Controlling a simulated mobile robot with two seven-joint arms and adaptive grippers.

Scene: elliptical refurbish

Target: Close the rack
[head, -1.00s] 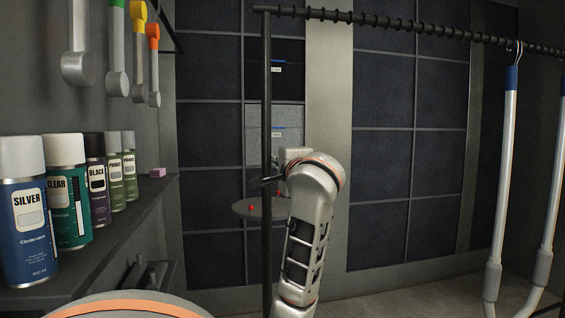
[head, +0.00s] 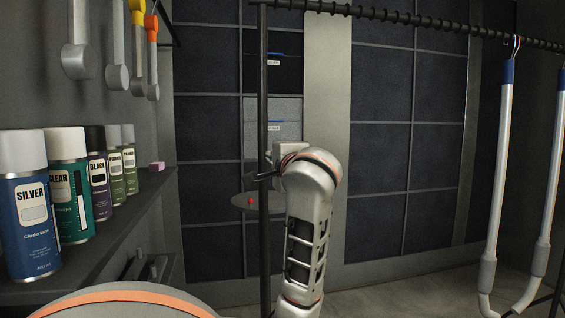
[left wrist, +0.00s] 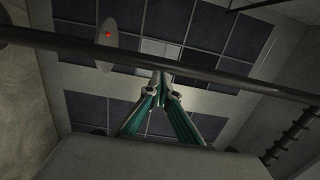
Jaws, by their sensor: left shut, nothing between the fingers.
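A dark rack has an upright pole (head: 263,100) and a ribbed top rail (head: 420,20). I cannot tell which part of it moves. My left gripper (head: 262,177) is at the pole's mid height, its dark fingers overlapping the pole in the head view. Whether they touch it is unclear. In the left wrist view the teal-sided fingers (left wrist: 160,88) are shut and empty, just below a dark bar (left wrist: 220,77) that crosses the picture. My right gripper is not in view.
Spray cans (head: 30,215) and a small pink block (head: 157,167) stand on a shelf (head: 120,220) at the left. Tools (head: 117,65) hang above. Bent pale tubes (head: 497,180) hang from the rail at the right. A panelled wall (head: 380,160) stands behind.

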